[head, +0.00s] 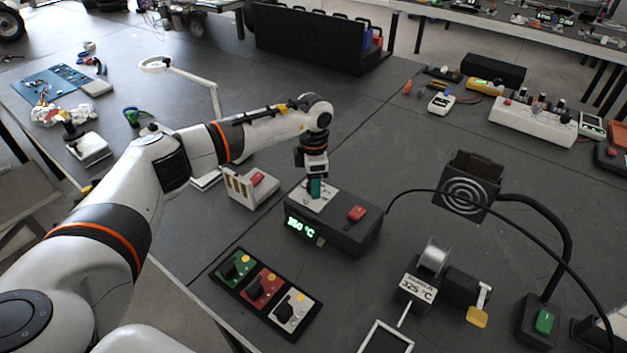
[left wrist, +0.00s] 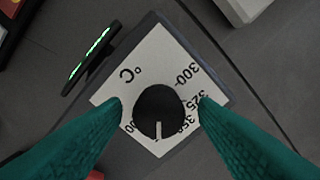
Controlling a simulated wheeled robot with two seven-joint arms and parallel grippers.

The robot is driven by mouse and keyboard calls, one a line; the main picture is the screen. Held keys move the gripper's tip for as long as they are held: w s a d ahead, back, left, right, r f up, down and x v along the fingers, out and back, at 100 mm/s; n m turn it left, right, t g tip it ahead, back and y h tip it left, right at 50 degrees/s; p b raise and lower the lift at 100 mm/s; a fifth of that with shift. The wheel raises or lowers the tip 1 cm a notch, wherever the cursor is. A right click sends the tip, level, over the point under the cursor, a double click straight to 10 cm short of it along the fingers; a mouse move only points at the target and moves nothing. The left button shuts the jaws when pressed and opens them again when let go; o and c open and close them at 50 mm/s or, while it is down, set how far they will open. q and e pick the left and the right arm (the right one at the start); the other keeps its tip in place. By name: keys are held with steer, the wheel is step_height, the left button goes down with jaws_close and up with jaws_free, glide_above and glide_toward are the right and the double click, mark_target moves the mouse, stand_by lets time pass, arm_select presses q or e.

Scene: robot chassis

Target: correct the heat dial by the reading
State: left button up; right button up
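The dark heat station (head: 335,222) stands mid-table with a lit green display (head: 301,226); it reads three-hundred-something °C, its middle digit hard to tell. A card (head: 417,288) by the spool reads 325 °C. In the left wrist view the round black dial (left wrist: 157,111) sits on a white scale plate (left wrist: 160,62) marked 300, 325 and 350, with another number partly hidden at left. Its white pointer points toward the picture's bottom, past 350. My left gripper (head: 316,187) has its teal fingers open on either side of the dial (left wrist: 160,103), with small gaps visible. My right gripper is out of view.
A red button (head: 356,213) is on the station's top. A panel of green, red and white switches (head: 265,290) lies in front. A spool holder (head: 433,262) and fume extractor (head: 468,188) with a looping cable stand at right. A slotted white holder (head: 250,187) is close at left.

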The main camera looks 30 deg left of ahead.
arm_select(q)
step_height(320, 180, up, 12)
steer(key=b, duration=0.2)
stand_by(0.5)
steer(key=shift+s+f, duration=0.1)
stand_by(0.3)
